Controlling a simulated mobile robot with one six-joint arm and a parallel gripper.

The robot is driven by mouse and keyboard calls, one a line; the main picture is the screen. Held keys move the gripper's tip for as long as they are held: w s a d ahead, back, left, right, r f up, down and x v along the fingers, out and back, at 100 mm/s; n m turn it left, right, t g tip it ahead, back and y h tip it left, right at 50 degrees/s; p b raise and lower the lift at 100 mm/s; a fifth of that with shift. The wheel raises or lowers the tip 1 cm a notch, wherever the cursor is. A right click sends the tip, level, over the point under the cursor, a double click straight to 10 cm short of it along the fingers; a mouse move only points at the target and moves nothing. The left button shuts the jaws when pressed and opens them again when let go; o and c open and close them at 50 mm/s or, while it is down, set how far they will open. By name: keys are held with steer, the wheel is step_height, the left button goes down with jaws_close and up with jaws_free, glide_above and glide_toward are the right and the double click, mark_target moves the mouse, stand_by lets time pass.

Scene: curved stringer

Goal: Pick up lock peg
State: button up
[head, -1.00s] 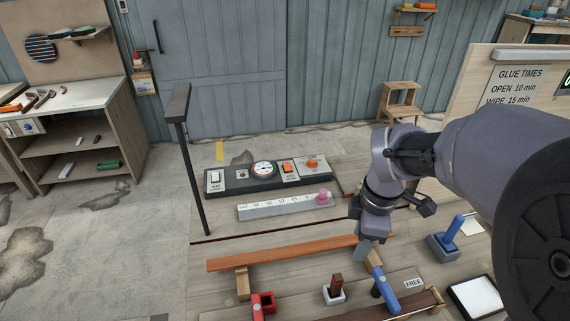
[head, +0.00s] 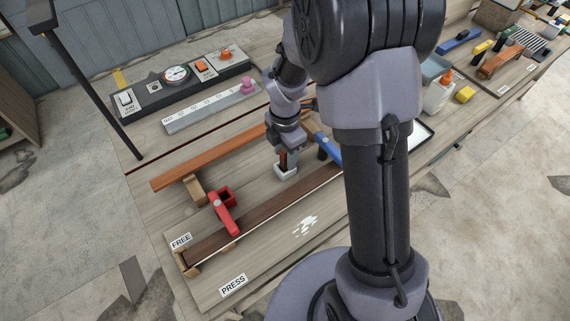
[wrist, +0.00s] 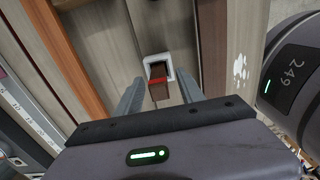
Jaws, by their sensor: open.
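The lock peg, a dark brown block with a red band, stands in a small white holder (head: 285,173) on the bench. The peg (wrist: 158,84) shows in the wrist view between the two fingers of my gripper (wrist: 160,80). The white holder (wrist: 152,58) is just beyond the fingertips there. In the head view my gripper (head: 288,152) is directly over the holder, pointing down, and mostly hides the peg (head: 283,161). The fingers are open, one on each side of the peg, with gaps visible in the wrist view.
A red clamp (head: 222,212) stands left of the holder and a blue clamp (head: 328,148) right of it. A reddish wood strip (head: 220,153) lies behind, a long dark strip (head: 270,205) in front. A control panel (head: 175,85) and a ruler bar (head: 210,108) are at the back.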

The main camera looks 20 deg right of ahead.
steer(key=shift+f, duration=0.85)
steer(key=shift+w+r, duration=0.1)
jaws_close()
